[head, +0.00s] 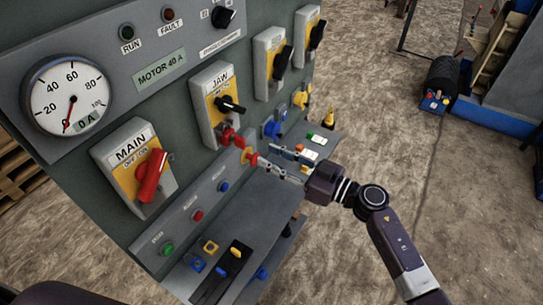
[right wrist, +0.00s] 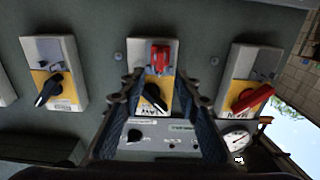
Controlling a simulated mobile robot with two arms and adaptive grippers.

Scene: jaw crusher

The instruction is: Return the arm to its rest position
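My right arm comes in from the lower right in the head view. Its gripper (head: 268,157) points left at the control panel, just right of the JAW switch (head: 214,100). The two fingers stand apart with nothing visible held between them. In the right wrist view the open gripper (right wrist: 158,82) frames the JAW switch, with its black handle and a red piece (right wrist: 160,58) on the switch's box. Whether the fingers touch anything is not clear. My left gripper is not in view.
The panel carries a MAIN switch (head: 150,175) with a red handle, more black-handled switches and a dial (head: 68,97) near zero. A shelf (head: 290,190) with small items juts out below. Open floor (head: 400,150) lies to the right, with a blue machine (head: 500,85) farther off.

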